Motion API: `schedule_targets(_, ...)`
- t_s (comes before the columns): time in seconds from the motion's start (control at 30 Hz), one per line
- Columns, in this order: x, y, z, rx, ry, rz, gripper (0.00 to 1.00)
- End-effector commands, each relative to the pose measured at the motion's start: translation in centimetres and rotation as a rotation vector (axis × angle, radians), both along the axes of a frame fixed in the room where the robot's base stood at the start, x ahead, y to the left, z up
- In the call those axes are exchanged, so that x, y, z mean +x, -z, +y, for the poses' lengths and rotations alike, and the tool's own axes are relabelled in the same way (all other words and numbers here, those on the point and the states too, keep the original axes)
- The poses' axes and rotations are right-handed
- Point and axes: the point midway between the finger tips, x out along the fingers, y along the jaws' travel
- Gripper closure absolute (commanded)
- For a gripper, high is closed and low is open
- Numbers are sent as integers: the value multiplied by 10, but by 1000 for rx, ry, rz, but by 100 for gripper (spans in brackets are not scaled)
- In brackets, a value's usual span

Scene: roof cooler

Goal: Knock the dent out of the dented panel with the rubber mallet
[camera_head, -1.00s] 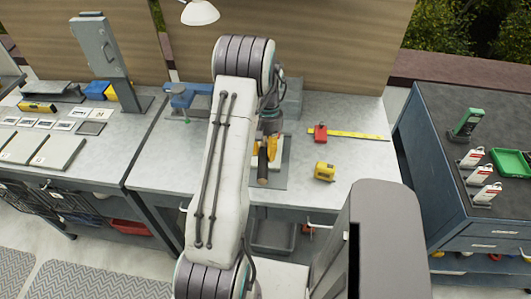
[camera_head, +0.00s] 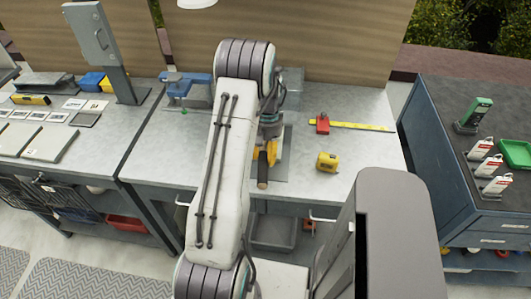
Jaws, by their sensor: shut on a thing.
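My gripper (camera_head: 266,152), with yellow fingers, is over the middle workbench and shut on the rubber mallet. The mallet's brown handle (camera_head: 262,174) points toward me, and its head is hidden behind the fingers and arm. A flat grey plate (camera_head: 280,177) lies on the bench beneath the gripper, partly covered by it; it may be the dented panel, but no dent can be made out. I cannot tell whether the mallet touches the plate.
A yellow tape measure (camera_head: 327,162), a red object (camera_head: 322,124) and a yellow rule (camera_head: 363,126) lie right of the gripper. A blue vise-like tool (camera_head: 187,90) is at the back left. The left bench (camera_head: 103,150) holds flat panels; a dark cabinet (camera_head: 428,127) stands right.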

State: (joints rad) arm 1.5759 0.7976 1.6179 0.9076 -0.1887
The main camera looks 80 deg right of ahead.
Motion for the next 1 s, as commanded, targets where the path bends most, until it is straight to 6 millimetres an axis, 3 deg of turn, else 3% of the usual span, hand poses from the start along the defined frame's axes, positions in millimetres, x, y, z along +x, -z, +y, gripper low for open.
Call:
schedule_targets(0.37,0,-19,-1,-4,0,0,100)
schedule_targets(0.7,0,-60,-1,-4,0,0,100)
schedule_targets(1.0,0,-65,-1,-3,0,0,100)
